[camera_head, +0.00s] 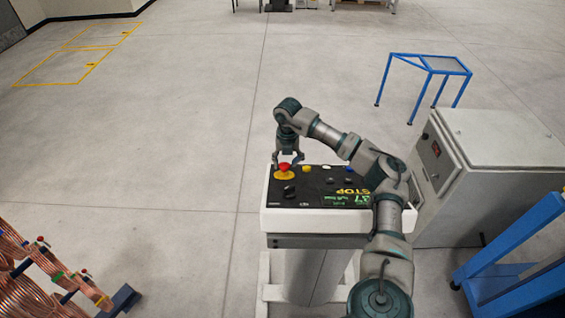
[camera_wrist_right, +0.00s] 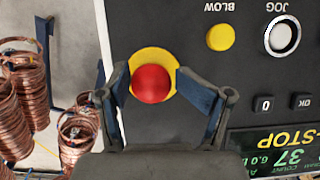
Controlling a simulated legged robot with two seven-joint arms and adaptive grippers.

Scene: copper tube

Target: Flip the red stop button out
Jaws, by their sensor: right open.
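The red stop button (camera_head: 285,166) stands on a yellow disc (camera_head: 284,175) at the left end of the black control panel (camera_head: 310,198). In the right wrist view the red button (camera_wrist_right: 151,84) and its yellow disc (camera_wrist_right: 175,58) lie between my two fingers. My right gripper (camera_head: 288,157) is just above the button, with its fingers open on either side of it. In the wrist view the right gripper (camera_wrist_right: 165,88) shows a gap between fingertips and button cap; contact with the disc cannot be told. My left gripper is not in view.
The panel has a yellow BLOW button (camera_wrist_right: 220,37), a white JOG button (camera_wrist_right: 282,37) and a lit green display (camera_head: 345,199). Copper coils (camera_head: 30,275) stand at the lower left. A grey cabinet (camera_head: 500,138) and blue frames stand to the right. Open floor lies behind the panel.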

